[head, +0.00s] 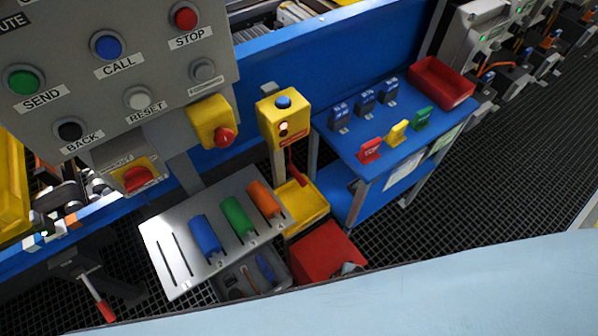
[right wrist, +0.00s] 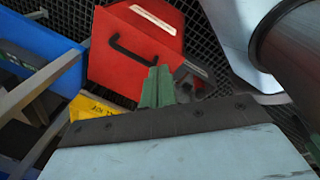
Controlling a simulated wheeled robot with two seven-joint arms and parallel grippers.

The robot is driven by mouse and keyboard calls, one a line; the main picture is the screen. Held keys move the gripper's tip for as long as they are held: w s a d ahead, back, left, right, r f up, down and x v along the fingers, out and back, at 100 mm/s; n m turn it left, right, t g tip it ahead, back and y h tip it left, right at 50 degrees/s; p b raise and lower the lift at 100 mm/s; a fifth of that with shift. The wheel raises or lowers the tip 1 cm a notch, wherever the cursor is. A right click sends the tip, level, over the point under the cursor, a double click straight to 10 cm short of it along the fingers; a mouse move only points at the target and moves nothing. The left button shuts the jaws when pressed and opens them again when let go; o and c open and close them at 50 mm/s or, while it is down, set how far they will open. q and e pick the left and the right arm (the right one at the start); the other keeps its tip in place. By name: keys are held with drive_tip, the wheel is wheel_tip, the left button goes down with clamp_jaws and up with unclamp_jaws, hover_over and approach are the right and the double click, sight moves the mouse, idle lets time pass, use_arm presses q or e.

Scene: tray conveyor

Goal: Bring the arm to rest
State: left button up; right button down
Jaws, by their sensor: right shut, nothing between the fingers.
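My right gripper (right wrist: 157,85) shows in the right wrist view as two green fingertips close together, shut with nothing between them. It appears in front of a red box (right wrist: 125,55) with a black handle; I cannot tell how far apart they are. The red box also stands on the floor in the head view (head: 318,252). A small grey piece at its right edge there is too small to identify. My left gripper is not in either view.
A control panel (head: 75,100) with labelled buttons stands at left. A metal rack (head: 160,235) holds blue, green and orange cylinders. A yellow box (head: 280,115) with a blue button stands behind. A blue table (head: 375,150) carries coloured tags and a red bin (head: 442,82). Grated floor (head: 470,195) is clear at right.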

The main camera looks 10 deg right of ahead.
drive_tip(key=shift+s+f, duration=0.1)
idle(0.5)
drive_tip(key=s+d+f+m, duration=0.2)
drive_tip(key=s+m, duration=0.1)
drive_tip(key=s, duration=0.3)
drive_tip(key=s+d+f+m+b, duration=0.1)
drive_tip(key=s+d+f+m, duration=0.2)
drive_tip(key=s, duration=0.3)
drive_tip(key=s+d+f+m+g+b, duration=0.1)
drive_tip(key=s+d+f+m, duration=0.1)
drive_tip(key=s+m, duration=0.2)
drive_tip(key=shift+s+d+f, duration=0.2)
drive_tip(key=shift+s+f, duration=0.15)
drive_tip(key=shift+s, duration=0.7)
